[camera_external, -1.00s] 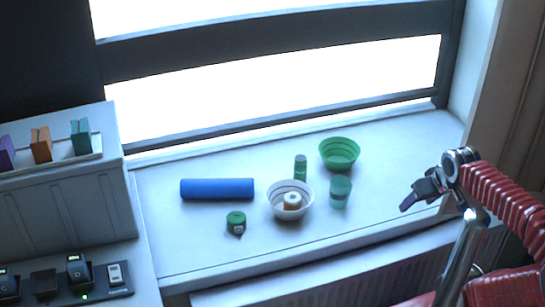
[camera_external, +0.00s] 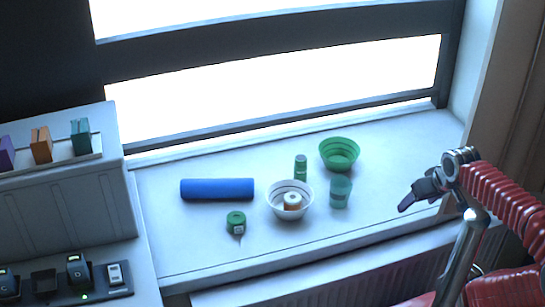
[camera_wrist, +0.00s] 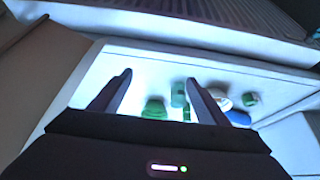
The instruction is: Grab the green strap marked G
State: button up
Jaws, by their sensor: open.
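A small green rolled strap (camera_external: 236,218) with a white tag lies near the front of the windowsill, left of the white bowl. The tag's mark is too small to read. In the wrist view the strap (camera_wrist: 250,99) shows to the right, outside my right finger. My gripper (camera_external: 409,202) is at the right end of the sill, well apart from the strap. In the wrist view my gripper (camera_wrist: 160,78) has its two fingers wide apart with nothing held between them.
A green bowl (camera_external: 340,148), green cup (camera_external: 341,192), green bottle (camera_external: 300,168) and blue roll (camera_external: 217,189) stand or lie nearby. The sill's front right is clear. A window frame (camera_external: 270,55) closes the back.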

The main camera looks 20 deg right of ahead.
notch_tip(320, 180, up, 5)
jog(key=w+a+r+n+t+y, duration=0.1)
jog(key=w+a+n+y, duration=0.1)
jog(key=w+a, duration=0.6)
jog(key=w+a+r+n+t+y, duration=0.1)
jog(key=w+a+n+t+y, duration=0.2)
jog(key=a, duration=0.8)
jog(key=w+a+r+n+y, duration=0.1)
jog(key=w+a+y, duration=0.1)
jog(key=w+a, duration=0.65)
jog(key=a+f+t, duration=0.2)
jog(key=a+f, duration=0.1)
jog(key=a, duration=0.9)
jog(key=shift+h, duration=0.3)
jog(key=f, duration=1.9)
jog(key=shift+w+f, duration=0.25)
jog(key=shift+w, duration=0.15)
